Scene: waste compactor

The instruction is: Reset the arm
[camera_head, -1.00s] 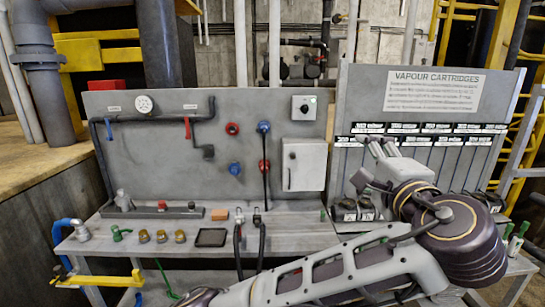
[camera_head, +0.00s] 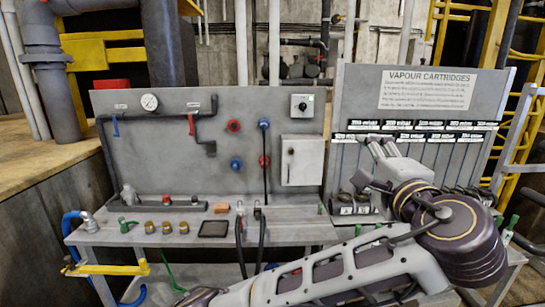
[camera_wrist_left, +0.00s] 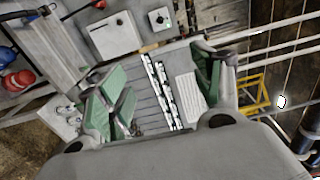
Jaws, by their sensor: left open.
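My left arm crosses the lower right of the head view, with its left gripper (camera_head: 378,147) in front of the vapour cartridge rack (camera_head: 428,93). In the left wrist view the gripper's green-padded fingers (camera_wrist_left: 163,88) are spread wide apart. Nothing is between them, and the rack shows beyond the gap. My right gripper is not in view.
A grey panel (camera_head: 190,130) with a gauge, valves and a white box (camera_head: 302,160) stands left of the rack. The bench (camera_head: 280,228) holds brass fittings, an orange block and a dark tray (camera_head: 214,228). Yellow railings stand at the far right.

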